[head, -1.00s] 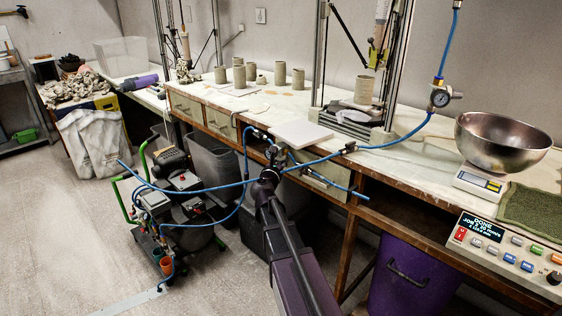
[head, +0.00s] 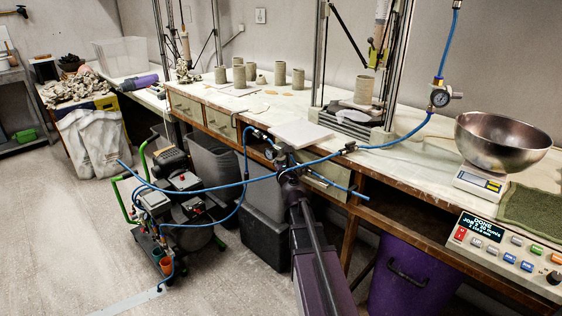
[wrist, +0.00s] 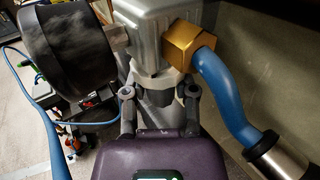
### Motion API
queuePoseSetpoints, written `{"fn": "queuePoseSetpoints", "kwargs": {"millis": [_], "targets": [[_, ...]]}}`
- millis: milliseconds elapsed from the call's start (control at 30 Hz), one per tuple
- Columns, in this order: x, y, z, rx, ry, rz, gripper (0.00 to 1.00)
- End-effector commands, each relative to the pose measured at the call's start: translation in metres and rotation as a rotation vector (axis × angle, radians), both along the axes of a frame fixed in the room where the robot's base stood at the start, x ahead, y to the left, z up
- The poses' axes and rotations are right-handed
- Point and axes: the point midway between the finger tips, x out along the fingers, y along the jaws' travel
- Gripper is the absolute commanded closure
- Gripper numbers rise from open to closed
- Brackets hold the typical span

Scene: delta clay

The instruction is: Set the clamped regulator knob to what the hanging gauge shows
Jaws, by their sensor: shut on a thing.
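The regulator (head: 274,153) is clamped at the bench's front edge. In the wrist view its silver-grey body (wrist: 155,35) fills the top middle, with a brass fitting (wrist: 187,43) on the right and a black round part (wrist: 72,55) on the left. My gripper (wrist: 160,97) is below the body, its fingers on either side of the grey knob (wrist: 158,92), shut on it. In the head view my gripper (head: 286,168) hides part of the regulator. The hanging gauge (head: 439,98) has a white dial on the blue hose at right; its reading is too small to tell.
Blue hoses (head: 318,158) cross in front of the bench, and one bends close by the brass fitting. A compressor (head: 170,205) stands on the floor at left. Dark bins stand under the bench (head: 235,145). A purple bin (head: 400,275) is at lower right.

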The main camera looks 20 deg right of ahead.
Motion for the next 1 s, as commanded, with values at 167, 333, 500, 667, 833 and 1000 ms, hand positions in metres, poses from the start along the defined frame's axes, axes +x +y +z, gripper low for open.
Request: {"fn": "queuePoseSetpoints", "kwargs": {"millis": [167,333,500,667,833,1000], "targets": [[0.0021,-0.0006,0.0004,0.000,0.000,0.005,1.00],[0.0023,-0.0005,0.0005,0.001,0.000,0.004,1.00],[0.0021,-0.0005,0.0004,0.001,0.000,0.004,0.28],[0.0013,-0.0008,0.0003,0.001,0.000,0.002,0.28],[0.0009,-0.0007,0.0002,0.001,0.000,0.002,0.28],[0.0003,-0.0006,0.0001,0.001,0.000,0.002,0.28]]}}
